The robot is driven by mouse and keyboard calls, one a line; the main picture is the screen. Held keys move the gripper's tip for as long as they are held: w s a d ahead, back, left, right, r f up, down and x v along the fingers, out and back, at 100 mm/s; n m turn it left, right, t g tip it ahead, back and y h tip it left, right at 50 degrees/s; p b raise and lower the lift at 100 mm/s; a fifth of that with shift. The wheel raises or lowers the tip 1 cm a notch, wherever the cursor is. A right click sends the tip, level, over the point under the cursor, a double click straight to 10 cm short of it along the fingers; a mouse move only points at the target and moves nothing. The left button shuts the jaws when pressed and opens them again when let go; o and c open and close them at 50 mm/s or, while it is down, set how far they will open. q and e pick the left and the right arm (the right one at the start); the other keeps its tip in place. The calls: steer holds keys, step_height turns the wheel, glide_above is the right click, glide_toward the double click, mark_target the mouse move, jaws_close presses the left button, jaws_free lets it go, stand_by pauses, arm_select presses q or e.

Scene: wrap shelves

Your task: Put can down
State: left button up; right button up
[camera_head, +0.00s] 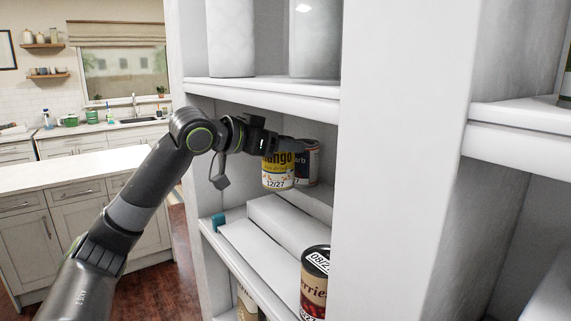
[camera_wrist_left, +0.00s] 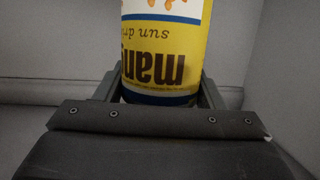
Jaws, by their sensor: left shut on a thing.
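A yellow mango can (camera_head: 278,172) with a date label reading 12/27 is inside the white shelf unit, at the middle level. My left gripper (camera_head: 284,146) reaches in from the left and is shut on the can near its top. In the left wrist view the can (camera_wrist_left: 160,50) stands between the two fingers (camera_wrist_left: 160,92), its lettering upside down. Whether the can's base touches the stepped white shelf (camera_head: 290,225) cannot be told. My right gripper is not in view.
A dark-labelled can (camera_head: 306,162) stands right beside the mango can. A berries can (camera_head: 314,280) stands on the lower front step. A shelf board (camera_head: 265,90) with two pale cylinders is above my gripper. A thick white upright (camera_head: 400,160) bounds the right side.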

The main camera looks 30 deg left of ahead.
mark_target(285, 174)
arm_select(q)
steer(key=f, duration=0.2)
steer(key=w, duration=0.1)
steer(key=shift+d+f+p, duration=0.25)
steer(key=shift+f+p, duration=0.15)
steer(key=shift+s+a+f, duration=0.15)
steer(key=shift+s+f, duration=0.05)
steer(key=shift+f, duration=0.5)
step_height(285, 174, down, 2)
steer(key=shift+w+f+p, duration=0.1)
steer(key=shift+p, duration=0.45)
steer(key=shift+w+d+p, duration=0.15)
steer(key=shift+d+p, duration=0.05)
steer(key=shift+p, duration=0.2)
steer(key=shift+f, duration=0.3)
steer(key=shift+f, duration=0.1)
steer(key=o, duration=1.2)
